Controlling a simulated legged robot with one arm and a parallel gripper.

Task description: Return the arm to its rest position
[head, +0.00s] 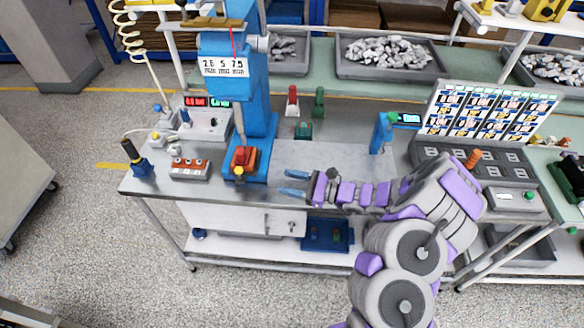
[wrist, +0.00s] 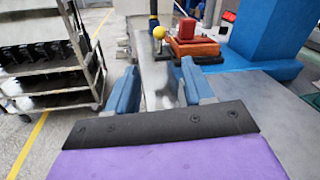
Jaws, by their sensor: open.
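My purple and grey arm reaches in from the right in the head view. My gripper (head: 293,183) has blue fingers, is open and empty, and is held over the front of the grey workbench (head: 330,160). To its left, apart from it, a red breaker-like block on an orange base (head: 243,160) sits under the blue test press (head: 262,90). In the wrist view the open gripper (wrist: 155,87) points toward the red block (wrist: 187,29) and a yellow ball knob (wrist: 158,32) beyond the fingertips.
A button box (head: 190,169) and a meter box (head: 206,120) stand on the bench's left. A label panel (head: 490,112) and a grey tray (head: 470,175) are at the right. Grey bins (head: 388,58) line the back. A shelf cart (wrist: 50,60) stands on the floor at left.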

